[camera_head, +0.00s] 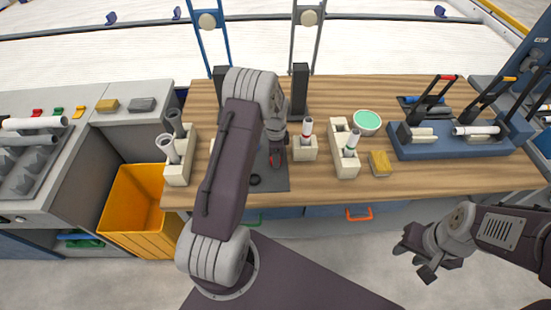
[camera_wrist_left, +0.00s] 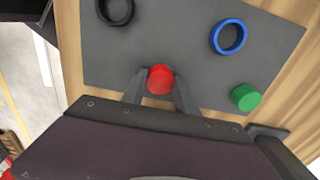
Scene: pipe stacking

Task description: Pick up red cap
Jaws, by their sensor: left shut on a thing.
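The red cap (camera_wrist_left: 160,80) sits between the two fingertips of my left gripper (camera_wrist_left: 160,84) in the left wrist view, over the dark grey mat (camera_wrist_left: 195,45). The fingers are closed on its sides. In the head view my left gripper (camera_head: 276,158) reaches down over the mat, and the cap is too small to make out clearly there. I cannot tell whether the cap touches the mat. My right gripper (camera_head: 425,266) is at the lower right, off the table's front edge, with nothing visible in it; its finger gap is unclear.
A green cap (camera_wrist_left: 245,97), a blue ring (camera_wrist_left: 229,37) and a black ring (camera_wrist_left: 116,10) lie on the mat. Cream holders with pipes stand left (camera_head: 177,170) and right (camera_head: 344,160). A yellow sponge-like block (camera_head: 380,163) and a blue rack (camera_head: 450,148) are further right.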

